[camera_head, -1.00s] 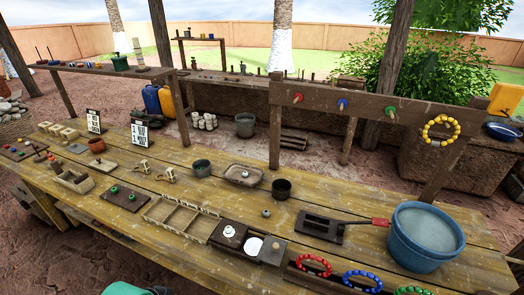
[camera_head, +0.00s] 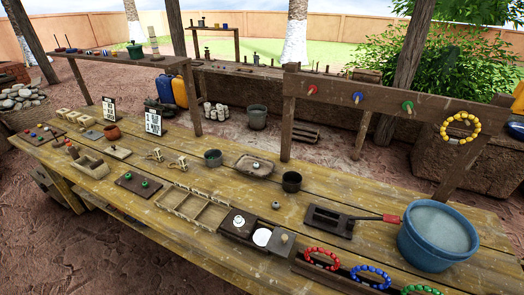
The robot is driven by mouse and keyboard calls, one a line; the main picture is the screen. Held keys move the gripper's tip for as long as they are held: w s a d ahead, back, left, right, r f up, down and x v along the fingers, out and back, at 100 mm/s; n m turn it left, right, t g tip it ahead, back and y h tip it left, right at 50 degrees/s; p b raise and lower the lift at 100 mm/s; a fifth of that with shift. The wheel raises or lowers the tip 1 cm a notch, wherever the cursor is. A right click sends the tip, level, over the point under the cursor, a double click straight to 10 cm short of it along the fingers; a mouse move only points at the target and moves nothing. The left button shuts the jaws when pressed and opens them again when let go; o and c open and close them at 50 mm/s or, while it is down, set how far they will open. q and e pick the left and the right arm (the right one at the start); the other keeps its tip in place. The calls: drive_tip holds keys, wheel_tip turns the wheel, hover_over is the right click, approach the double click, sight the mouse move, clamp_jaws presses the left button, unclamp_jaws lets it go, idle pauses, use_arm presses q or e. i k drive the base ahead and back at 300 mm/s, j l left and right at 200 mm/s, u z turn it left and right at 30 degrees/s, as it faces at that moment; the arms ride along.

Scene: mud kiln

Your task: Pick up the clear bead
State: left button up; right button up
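I cannot single out a clear bead for sure. A small grey round piece (camera_head: 276,205) lies alone on the wooden table (camera_head: 330,194), in front of a dark cup (camera_head: 291,181). A shallow tray (camera_head: 243,166) behind it holds a small pale lump, too small to make out. A dark box (camera_head: 231,229) bears a white knob-like piece (camera_head: 239,220), and a white disc (camera_head: 262,237) lies beside it. Neither of my grippers is in view.
A blue bucket (camera_head: 412,247) with grey contents stands at the right. Red (camera_head: 321,252), blue (camera_head: 370,270) and yellow (camera_head: 460,115) bead rings are nearby, the yellow one hanging on a rail (camera_head: 325,83). A black pan-like tool (camera_head: 328,220) and an empty compartment tray (camera_head: 181,203) take up the front.

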sight(238, 219)
drive_tip(key=k+j+z, duration=0.15)
drive_tip(key=j+z, duration=0.3)
drive_tip(key=k+j+z, duration=0.15)
drive_tip(key=j+z, duration=0.15)
drive_tip(key=z, duration=0.15)
drive_tip(key=k+j+z, duration=0.25)
drive_tip(key=z, duration=0.2)
